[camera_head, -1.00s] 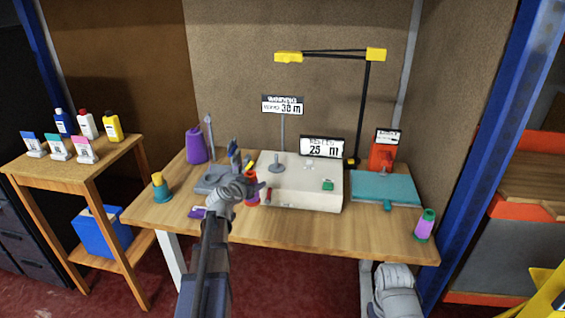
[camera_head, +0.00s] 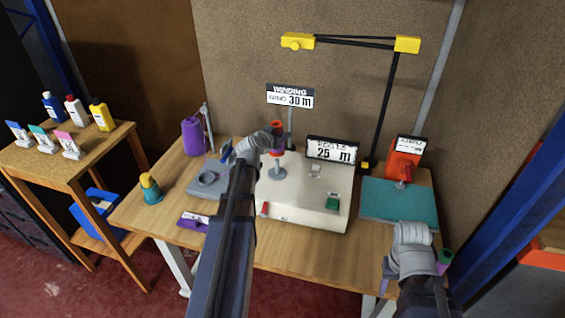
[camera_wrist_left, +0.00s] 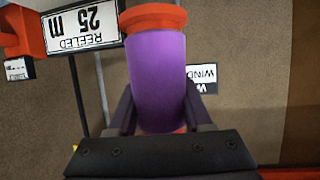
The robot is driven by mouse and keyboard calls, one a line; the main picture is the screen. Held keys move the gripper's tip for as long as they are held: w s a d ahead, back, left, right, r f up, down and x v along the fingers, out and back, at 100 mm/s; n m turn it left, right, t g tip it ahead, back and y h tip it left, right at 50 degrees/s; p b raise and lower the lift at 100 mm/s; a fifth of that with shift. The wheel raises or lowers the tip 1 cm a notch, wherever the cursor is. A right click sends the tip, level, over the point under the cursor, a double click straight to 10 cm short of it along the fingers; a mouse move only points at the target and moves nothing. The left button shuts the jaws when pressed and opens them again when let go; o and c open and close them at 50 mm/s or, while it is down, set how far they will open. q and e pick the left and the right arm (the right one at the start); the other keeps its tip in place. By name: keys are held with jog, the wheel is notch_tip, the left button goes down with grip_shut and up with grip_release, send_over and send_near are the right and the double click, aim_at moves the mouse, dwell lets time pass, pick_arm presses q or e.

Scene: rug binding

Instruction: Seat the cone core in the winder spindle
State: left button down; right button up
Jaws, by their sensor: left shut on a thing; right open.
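My left gripper (camera_head: 272,141) is shut on the cone core (camera_wrist_left: 158,75), a purple cylinder with red-orange ends. In the head view the core's red end (camera_head: 277,126) shows past my left wrist, and most of its body is hidden. The core is over the winder spindle (camera_head: 278,172), a grey disc with a short upright on the cream winder box (camera_head: 310,208). The core is above the disc; I cannot tell whether it touches the upright. My right gripper (camera_head: 413,262) is open, at the table's front right, its fingers mostly hidden by the wrist.
A grey holder (camera_head: 207,182), a purple cone (camera_head: 193,136) and a teal-based yellow item (camera_head: 150,188) stand at left. A teal mat (camera_head: 400,203) lies at right. A green-topped spool (camera_head: 444,258) is close to my right wrist. A yellow-ended black frame (camera_head: 388,100) rises behind.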

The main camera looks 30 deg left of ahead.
pick_arm(q)
jog(key=shift+w, duration=0.15)
notch_tip(320, 180, down, 10)
jog(key=b, duration=1)
jog(key=shift+r, duration=0.1)
jog(key=c, duration=0.8)
grip_release()
jog(key=shift+f, duration=0.2)
jog(key=o, duration=0.5)
jog(key=shift+r, duration=0.1)
